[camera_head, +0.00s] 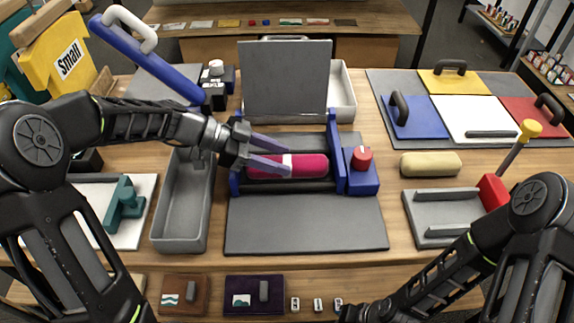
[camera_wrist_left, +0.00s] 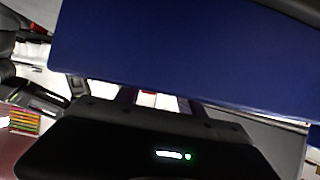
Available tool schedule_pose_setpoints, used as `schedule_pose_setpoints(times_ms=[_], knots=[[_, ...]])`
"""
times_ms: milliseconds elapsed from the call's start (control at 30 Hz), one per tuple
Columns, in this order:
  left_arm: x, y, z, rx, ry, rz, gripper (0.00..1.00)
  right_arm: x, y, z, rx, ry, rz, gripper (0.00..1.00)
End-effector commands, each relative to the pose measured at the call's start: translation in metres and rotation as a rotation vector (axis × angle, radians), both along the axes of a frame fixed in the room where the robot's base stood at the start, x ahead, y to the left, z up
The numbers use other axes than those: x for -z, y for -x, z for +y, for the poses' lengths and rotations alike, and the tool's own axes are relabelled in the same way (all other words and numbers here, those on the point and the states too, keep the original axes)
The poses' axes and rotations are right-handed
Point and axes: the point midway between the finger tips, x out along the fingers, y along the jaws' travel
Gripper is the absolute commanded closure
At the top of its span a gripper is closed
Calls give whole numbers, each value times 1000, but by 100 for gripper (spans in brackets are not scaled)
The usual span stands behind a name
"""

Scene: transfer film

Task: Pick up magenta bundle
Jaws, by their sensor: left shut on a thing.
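The magenta bundle (camera_head: 312,166) is a horizontal roll with a white band near its middle. It lies in a blue-ended cradle (camera_head: 338,150) in the head view. My left gripper (camera_head: 287,161) reaches it from the left, its two pale purple fingers shut on the bundle around the banded part. The fingers hide part of the roll. In the left wrist view a large dark blue surface (camera_wrist_left: 190,50) fills the upper part, and the bundle cannot be made out.
A grey upright panel (camera_head: 287,80) stands just behind the cradle. A red knob (camera_head: 362,157) on a blue block is at its right. A long grey tray (camera_head: 181,225) stands at left, a tan roll (camera_head: 430,164) at right. The dark mat (camera_head: 305,225) in front is clear.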

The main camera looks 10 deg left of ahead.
Motion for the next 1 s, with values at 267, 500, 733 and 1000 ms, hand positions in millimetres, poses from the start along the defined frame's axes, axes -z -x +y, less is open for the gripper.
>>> schedule_pose_setpoints(times_ms=[267,500,733,1000], knots=[[0,0,0,0,1,0,100,0,0,0,0,0,0,100],[-1,0,0,0,1,-1,100,1,0,0,0,0,0,100],[-6,4,-1,1,-1,-3,100,10,0,0,0,0,0,100],[-44,3,-1,0,-1,-7,100,18,0,0,0,0,-1,100]])
